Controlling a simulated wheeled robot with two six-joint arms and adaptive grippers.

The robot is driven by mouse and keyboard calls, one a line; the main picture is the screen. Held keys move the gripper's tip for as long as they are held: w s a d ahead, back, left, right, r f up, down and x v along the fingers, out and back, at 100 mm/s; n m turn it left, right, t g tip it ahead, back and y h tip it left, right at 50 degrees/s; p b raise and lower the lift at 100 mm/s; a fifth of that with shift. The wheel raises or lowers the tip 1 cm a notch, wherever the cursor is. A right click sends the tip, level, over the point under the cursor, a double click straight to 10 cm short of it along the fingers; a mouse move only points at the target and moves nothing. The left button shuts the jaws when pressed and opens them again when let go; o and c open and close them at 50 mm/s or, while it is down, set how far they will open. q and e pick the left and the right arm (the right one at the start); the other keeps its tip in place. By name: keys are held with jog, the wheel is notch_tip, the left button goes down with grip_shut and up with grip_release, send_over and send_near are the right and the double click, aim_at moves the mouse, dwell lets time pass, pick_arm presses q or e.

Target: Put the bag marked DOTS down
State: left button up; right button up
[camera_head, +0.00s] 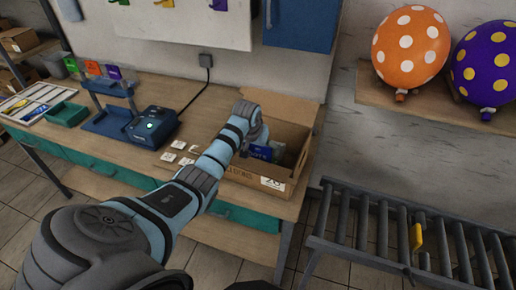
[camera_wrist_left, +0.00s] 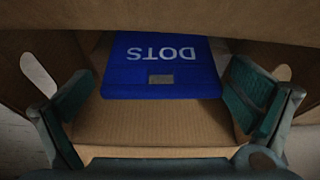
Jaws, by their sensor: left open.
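The blue bag marked DOTS (camera_head: 259,153) lies inside an open cardboard box (camera_head: 240,178) on the bench. In the left wrist view the bag (camera_wrist_left: 165,60) shows its white lettering upside down, with a small grey patch below it. My left gripper (camera_wrist_left: 160,108) is open over the box, its two green-padded fingers apart on either side. The bag lies ahead between them, with gaps to both fingers. In the head view my left wrist hides most of the gripper and part of the box. My right gripper is not in view.
Small white cards (camera_head: 178,146) and a dark blue device (camera_head: 153,127) stand left of the box. A stand (camera_head: 108,88) with coloured tags and a green tray (camera_head: 68,114) are farther left. A roller conveyor (camera_head: 365,235) is at right, below a shelf with two dotted balloons (camera_head: 411,46).

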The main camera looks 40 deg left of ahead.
pick_arm(q)
jog(key=shift+r, duration=0.1)
jog(key=shift+r, duration=0.35)
jog(key=v, duration=1.1)
jog(key=shift+s+r, duration=0.15)
jog(key=shift+s, duration=0.05)
jog(key=shift+d, duration=0.1)
